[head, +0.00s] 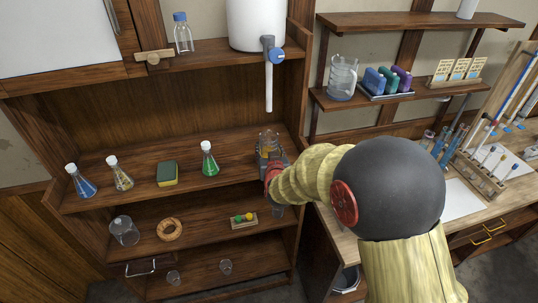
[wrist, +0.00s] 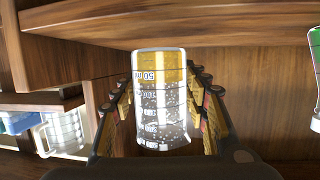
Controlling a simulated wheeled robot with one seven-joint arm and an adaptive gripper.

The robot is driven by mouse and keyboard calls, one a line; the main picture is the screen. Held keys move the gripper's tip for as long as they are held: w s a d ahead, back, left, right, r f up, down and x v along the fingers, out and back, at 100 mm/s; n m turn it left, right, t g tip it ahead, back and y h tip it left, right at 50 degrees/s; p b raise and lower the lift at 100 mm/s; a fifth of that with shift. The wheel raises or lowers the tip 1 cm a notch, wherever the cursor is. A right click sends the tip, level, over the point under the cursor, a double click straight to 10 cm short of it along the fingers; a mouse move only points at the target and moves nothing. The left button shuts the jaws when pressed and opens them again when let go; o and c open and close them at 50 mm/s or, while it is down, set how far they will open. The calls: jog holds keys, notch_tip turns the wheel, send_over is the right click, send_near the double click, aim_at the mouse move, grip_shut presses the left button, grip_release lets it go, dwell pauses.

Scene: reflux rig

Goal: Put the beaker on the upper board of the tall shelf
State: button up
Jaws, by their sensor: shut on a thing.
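The beaker (head: 268,141) is clear glass with markings and shows at the right end of the tall shelf's upper board (head: 140,196). My gripper (head: 268,157) is around it, and the wrist view shows the beaker (wrist: 160,98) between both fingers, its printed marks upside down in that picture. I cannot tell whether its base touches the board. My gripper and arm hide its lower part in the head view. The tall shelf (head: 52,200) is dark wood with several boards.
On the upper board stand a green flask (head: 209,164), a sponge (head: 167,174), an amber flask (head: 121,175) and a blue flask (head: 81,184). The shelf's right side wall is close to my gripper.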

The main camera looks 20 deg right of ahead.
jog(key=shift+f, duration=0.95)
jog(key=shift+f, duration=0.15)
jog(key=o, duration=1.3)
jog(key=shift+c, duration=0.2)
